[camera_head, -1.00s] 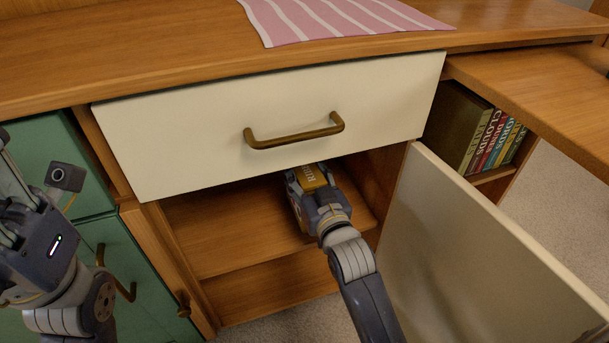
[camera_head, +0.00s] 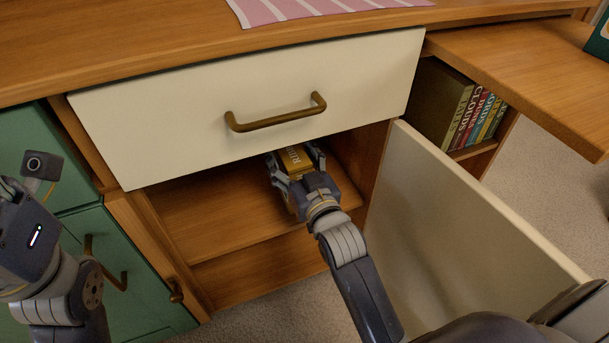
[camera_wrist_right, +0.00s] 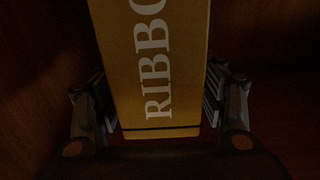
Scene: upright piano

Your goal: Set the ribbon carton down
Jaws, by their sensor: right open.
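The ribbon carton (camera_head: 296,160) is a yellow-brown box on the wooden shelf (camera_head: 205,217) inside the open cupboard, under the cream drawer. In the right wrist view the carton (camera_wrist_right: 158,65) shows its white "RIBBO" lettering and a dark band at its near end. My right gripper (camera_head: 297,163) reaches into the cupboard with its fingers on both sides of the carton. In the wrist view the fingers (camera_wrist_right: 160,105) are open, with a small gap at the sides. The carton's far end is hidden. My left arm is at the left edge; its fingertips are not in view.
The cream drawer front (camera_head: 255,95) with a brass handle (camera_head: 277,113) hangs just above my right gripper. The open cupboard door (camera_head: 440,220) stands to the right of my arm. Books (camera_head: 475,120) fill a shelf at the right. Green cabinet fronts (camera_head: 110,255) are at the left.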

